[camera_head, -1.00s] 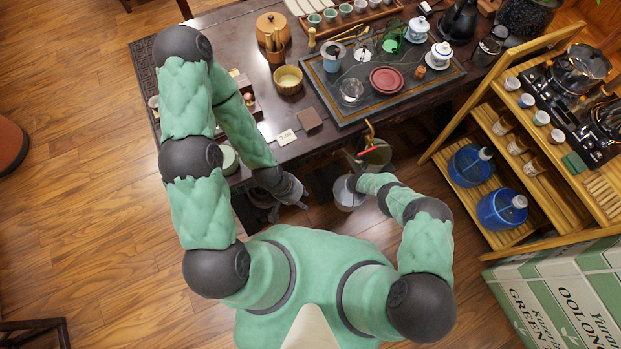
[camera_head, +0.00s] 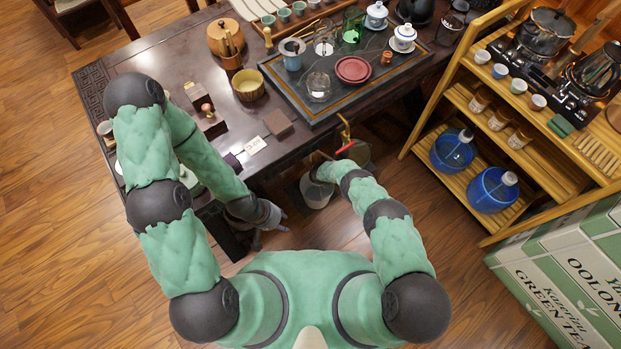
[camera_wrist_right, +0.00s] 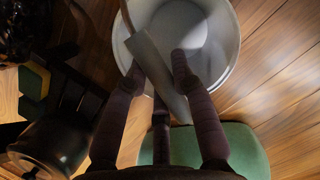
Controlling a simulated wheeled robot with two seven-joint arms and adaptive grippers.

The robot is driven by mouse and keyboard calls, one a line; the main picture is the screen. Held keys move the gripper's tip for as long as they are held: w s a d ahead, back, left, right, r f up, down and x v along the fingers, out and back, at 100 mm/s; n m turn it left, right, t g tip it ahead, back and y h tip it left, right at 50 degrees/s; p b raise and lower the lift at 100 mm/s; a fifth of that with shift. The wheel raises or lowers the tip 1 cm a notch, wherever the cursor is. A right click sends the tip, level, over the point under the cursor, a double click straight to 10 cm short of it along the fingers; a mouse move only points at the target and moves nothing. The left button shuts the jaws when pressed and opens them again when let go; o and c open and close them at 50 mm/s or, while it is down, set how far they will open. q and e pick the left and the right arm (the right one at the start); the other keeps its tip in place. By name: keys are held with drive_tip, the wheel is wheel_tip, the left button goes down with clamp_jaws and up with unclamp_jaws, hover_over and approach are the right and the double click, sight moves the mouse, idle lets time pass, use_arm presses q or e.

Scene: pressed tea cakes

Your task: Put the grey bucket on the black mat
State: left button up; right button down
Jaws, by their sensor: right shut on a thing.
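The grey bucket (camera_head: 316,194) is below the front edge of the dark table, partly covered by my right arm. In the right wrist view the bucket (camera_wrist_right: 226,62) shows its round open mouth and empty inside. My right gripper (camera_wrist_right: 157,66) is shut on the bucket's flat grey handle (camera_wrist_right: 152,58), over the rim. In the head view the right gripper is mostly hidden by its arm. A dark patch beside the bucket, apparently the black mat (camera_head: 292,192), lies low under the table edge. Whether the bucket touches it cannot be told. My left gripper (camera_head: 272,228) hangs left of the bucket, apart from it.
A metal container with a brass-coloured spout or handle (camera_head: 346,132) stands close right of the bucket. The dark table (camera_head: 218,108) carries the tea tray and cups. A wooden shelf (camera_head: 480,125) stands right. Wooden floor (camera_head: 435,225) is open between.

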drive_tip(key=w+a+f+b, duration=0.1)
drive_tip(key=w+b, duration=0.1)
drive_tip(key=w+a+f+b, duration=0.1)
drive_tip(key=f+b, duration=0.1)
drive_tip(key=b, duration=0.1)
drive_tip(key=shift+w+a, duration=0.35)
drive_tip(key=shift+w, duration=0.05)
drive_tip(key=c, duration=1)
unclamp_jaws()
drive_tip(key=shift+c, duration=0.2)
